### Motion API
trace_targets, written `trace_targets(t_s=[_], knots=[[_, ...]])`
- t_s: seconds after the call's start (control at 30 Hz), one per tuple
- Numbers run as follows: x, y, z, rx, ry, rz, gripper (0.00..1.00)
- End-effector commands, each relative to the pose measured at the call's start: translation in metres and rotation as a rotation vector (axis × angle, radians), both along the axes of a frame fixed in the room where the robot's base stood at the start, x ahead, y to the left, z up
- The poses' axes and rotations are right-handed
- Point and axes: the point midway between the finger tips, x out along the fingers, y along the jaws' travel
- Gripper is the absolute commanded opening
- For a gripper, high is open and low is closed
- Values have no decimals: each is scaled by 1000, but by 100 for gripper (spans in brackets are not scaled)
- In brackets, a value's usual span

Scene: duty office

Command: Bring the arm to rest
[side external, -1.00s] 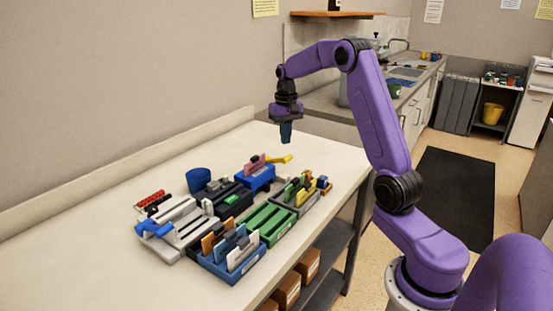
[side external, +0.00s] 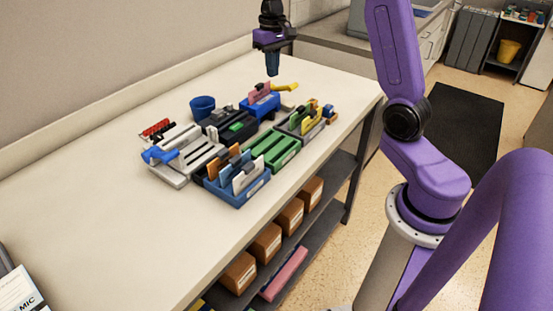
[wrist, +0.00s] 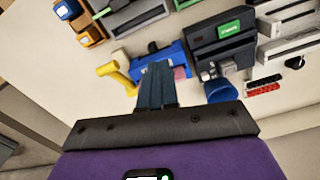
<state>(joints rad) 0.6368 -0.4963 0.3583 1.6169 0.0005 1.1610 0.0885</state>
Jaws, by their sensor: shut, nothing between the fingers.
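My gripper (side external: 272,64) hangs above the far end of the white table (side external: 110,215), pointing down. Its fingers are shut together and empty. It is clear of the table and of the objects below it. In the wrist view my gripper (wrist: 156,70) shows its dark fingers closed side by side. Behind them in that view are a blue holder (wrist: 172,58) with a yellow handle (wrist: 116,76) and a blue cup (wrist: 220,91).
On the table stand a blue tray with upright cards (side external: 238,188), a green tray (side external: 275,150), a grey rack (side external: 190,160) and the blue cup (side external: 203,107). Cardboard boxes (side external: 265,243) sit on the shelf below. The table's near left is mostly bare.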

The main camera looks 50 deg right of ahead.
Motion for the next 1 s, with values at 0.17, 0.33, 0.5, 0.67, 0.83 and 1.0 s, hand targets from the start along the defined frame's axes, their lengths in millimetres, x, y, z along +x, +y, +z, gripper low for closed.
trace_targets(t_s=[0.17, 0.33, 0.5, 0.67, 0.83, 1.0], knots=[[-31, 69, 4, 0, -5, 210, 0], [-73, 122, 4, 0, -9, 403, 0], [-123, 161, 1, 1, -12, 597, 0], [-174, 185, -4, 4, -15, 777, 0], [-231, 197, -12, 6, -19, 971, 0], [-282, 197, -21, 8, -21, 1153, 0]])
